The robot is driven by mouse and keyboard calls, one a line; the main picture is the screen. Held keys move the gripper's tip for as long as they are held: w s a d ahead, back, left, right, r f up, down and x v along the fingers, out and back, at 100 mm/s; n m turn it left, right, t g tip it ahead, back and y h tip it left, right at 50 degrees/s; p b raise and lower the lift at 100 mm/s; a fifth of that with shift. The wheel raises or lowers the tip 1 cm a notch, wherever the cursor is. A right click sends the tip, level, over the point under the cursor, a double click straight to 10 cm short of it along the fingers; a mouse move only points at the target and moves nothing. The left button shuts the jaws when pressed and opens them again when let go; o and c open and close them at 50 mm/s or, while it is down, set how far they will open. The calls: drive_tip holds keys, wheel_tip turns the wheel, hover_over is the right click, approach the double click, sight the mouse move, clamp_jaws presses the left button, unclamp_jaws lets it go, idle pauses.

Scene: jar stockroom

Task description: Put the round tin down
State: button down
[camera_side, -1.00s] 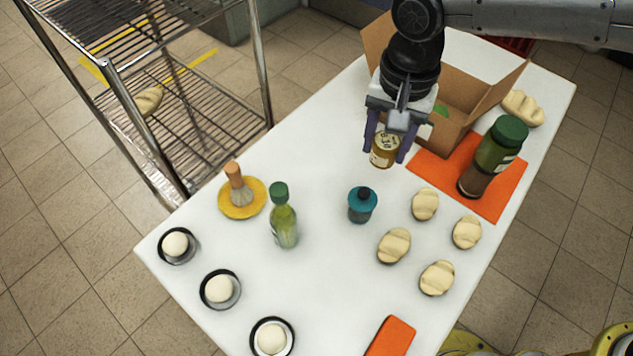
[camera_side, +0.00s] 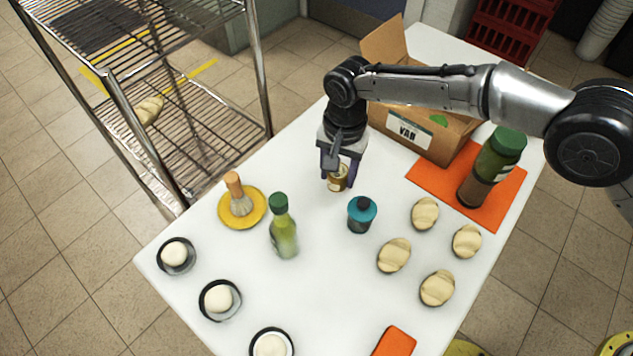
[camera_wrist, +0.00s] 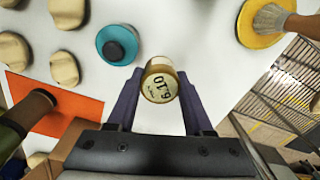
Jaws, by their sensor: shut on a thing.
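The round tin (camera_side: 338,179) is small and gold-brown with a pale label. In the wrist view the tin (camera_wrist: 160,82) shows a cream face marked "6.10" and sits between the two purple fingers. My gripper (camera_side: 339,178) is shut on it, over the white table (camera_side: 310,290). The tin is at or just above the table top; I cannot tell whether it touches. A teal jar (camera_side: 361,214) stands just to the right and nearer the camera, apart from the tin.
A green bottle (camera_side: 283,232) and a yellow plate (camera_side: 233,216) with a brush stand left of the tin. A cardboard box (camera_side: 408,130) is behind right. A big jar (camera_side: 485,178) stands on an orange mat (camera_side: 437,178). Several bread rolls (camera_side: 394,255) lie at the right.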

hover_over(316, 193)
drive_tip(key=f, duration=0.5)
drive_tip(key=shift+s+d+f, duration=0.15)
drive_tip(key=shift+d+f, duration=0.05)
drive_tip(key=shift+f, duration=0.1)
drive_tip(key=shift+a+f, duration=0.15)
drive_tip(key=shift+f, duration=1.65)
drive_tip(key=shift+f, duration=0.1)
drive_tip(key=shift+c, duration=1.5)
unclamp_jaws()
drive_tip(key=shift+f, duration=0.1)
wheel_tip(316, 193, up, 12)
drive_tip(key=shift+r, duration=0.2)
